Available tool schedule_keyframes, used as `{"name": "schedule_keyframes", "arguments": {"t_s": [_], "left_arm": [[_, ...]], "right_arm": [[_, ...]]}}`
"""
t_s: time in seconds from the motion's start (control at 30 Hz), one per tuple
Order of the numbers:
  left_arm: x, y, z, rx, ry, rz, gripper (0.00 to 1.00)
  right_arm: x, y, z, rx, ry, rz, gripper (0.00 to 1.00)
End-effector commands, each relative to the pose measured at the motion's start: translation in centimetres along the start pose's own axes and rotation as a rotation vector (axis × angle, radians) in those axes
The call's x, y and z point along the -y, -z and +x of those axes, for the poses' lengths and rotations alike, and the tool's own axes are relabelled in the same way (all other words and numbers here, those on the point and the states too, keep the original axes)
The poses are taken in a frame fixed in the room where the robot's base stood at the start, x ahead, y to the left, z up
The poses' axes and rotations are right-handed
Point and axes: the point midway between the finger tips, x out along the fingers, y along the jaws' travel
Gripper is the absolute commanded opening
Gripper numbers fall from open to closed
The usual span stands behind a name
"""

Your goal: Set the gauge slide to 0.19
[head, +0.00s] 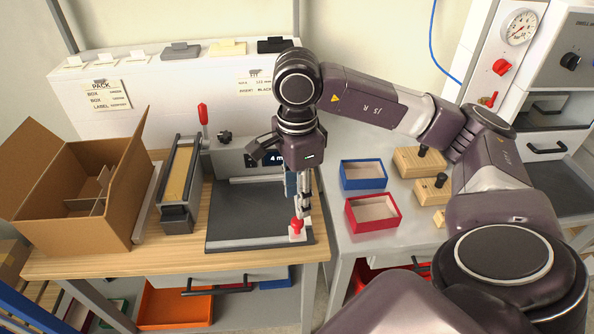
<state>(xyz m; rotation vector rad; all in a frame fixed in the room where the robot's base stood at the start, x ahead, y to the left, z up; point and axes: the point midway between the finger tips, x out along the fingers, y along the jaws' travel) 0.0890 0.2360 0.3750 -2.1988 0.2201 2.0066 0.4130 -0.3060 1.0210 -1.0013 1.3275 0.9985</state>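The gauge slide shows as a red knob (296,224) on a small white block (299,236) at the front right corner of the dark plate (245,222) of the box former. My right gripper (299,211) points down right over the red knob. Its fingertips are at the knob's top; whether they are closed on it I cannot tell. A dark display (279,158) behind the plate shows "4 m", the rest hidden by my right gripper. No reading of 0.19 is visible. My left gripper is out of view.
An open cardboard box (85,205) stands at the left, beside a narrow tray (179,174) with a red-handled lever (203,115). Blue (363,184) and red (373,226) box trays and wooden blocks (418,162) lie on the right table. My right arm spans the right side.

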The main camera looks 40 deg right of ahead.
Motion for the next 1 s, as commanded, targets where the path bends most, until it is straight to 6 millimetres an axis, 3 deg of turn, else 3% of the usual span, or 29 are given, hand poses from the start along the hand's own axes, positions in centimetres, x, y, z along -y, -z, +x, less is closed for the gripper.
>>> {"name": "schedule_keyframes", "arguments": {"t_s": [0.1,0.3,1.0], "left_arm": [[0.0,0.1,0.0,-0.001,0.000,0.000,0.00],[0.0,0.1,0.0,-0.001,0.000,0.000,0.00],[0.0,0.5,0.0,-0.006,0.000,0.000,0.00]], "right_arm": [[0.1,0.0,-2.0,0.002,0.003,0.000,0.37],[0.0,0.0,-3.6,0.001,0.000,0.001,0.37],[0.0,0.1,-3.6,0.000,0.000,0.001,0.37]]}}
